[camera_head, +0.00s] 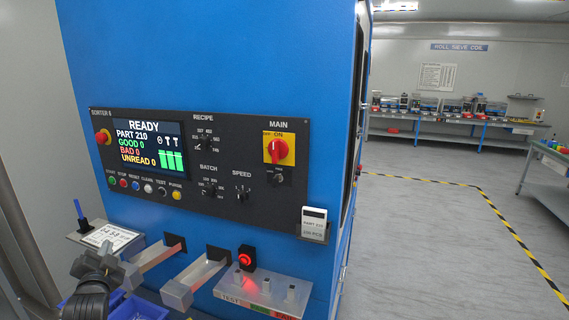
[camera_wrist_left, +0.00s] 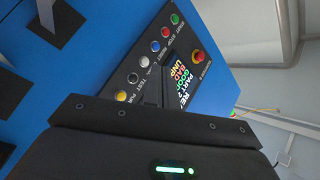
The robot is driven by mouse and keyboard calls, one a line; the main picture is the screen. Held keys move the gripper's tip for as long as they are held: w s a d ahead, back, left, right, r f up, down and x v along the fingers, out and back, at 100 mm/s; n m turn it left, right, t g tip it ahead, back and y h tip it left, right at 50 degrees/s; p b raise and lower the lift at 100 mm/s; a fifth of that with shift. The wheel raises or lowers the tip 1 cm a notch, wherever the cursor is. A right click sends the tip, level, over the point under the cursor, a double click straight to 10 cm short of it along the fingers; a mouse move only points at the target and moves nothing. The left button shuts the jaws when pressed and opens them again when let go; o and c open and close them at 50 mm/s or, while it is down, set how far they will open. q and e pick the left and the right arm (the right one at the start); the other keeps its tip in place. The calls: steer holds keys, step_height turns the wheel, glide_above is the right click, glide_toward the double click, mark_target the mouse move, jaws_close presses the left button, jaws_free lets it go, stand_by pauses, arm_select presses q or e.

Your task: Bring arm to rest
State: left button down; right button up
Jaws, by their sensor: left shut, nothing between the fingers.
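My left gripper (camera_head: 98,258) is at the lower left of the head view, in front of the blue sorter machine (camera_head: 230,60). It looks dark grey and shut, with nothing seen between its fingers. It is below the control panel (camera_head: 200,160) and left of the metal chutes (camera_head: 200,280), apart from the panel. In the left wrist view, a dark housing with a green light fills the bottom, and the panel (camera_wrist_left: 150,90) with its buttons shows tilted behind it. My right gripper is not in view.
Blue bins (camera_head: 135,308) sit under the chutes. A test block (camera_head: 262,290) with a red-lit button above it stands to the right. A clipboard-like card (camera_head: 105,236) lies at the left. Open grey floor (camera_head: 420,230) and benches are at the right.

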arm_select(q)
steer(key=s+d+f+n+g+h, duration=0.1)
steer(key=s+d+f+g+h, duration=0.2)
steer(key=s+d+f, duration=0.6)
steer(key=s+d+f+n+g+h, duration=0.1)
steer(key=s+d+f+g+h, duration=0.25)
steer(key=s+d+f, duration=0.55)
steer(key=s+d+f+n+g+h, duration=0.1)
steer(key=s+d+f+g, duration=0.3)
steer(key=s, duration=0.6)
steer(key=s+d+f+n+g+h, duration=0.1)
steer(key=s+d+f+g, duration=0.3)
steer(key=s, duration=0.6)
step_height(320, 180, down, 32)
steer(key=s+b, duration=0.1)
steer(key=b, duration=0.3)
steer(key=s+a+f+g+b, duration=0.1)
steer(key=s+a+f+b, duration=0.1)
steer(key=s+f, duration=1.4)
steer(key=shift+f+g+b, duration=0.35)
steer(key=shift+b, duration=0.2)
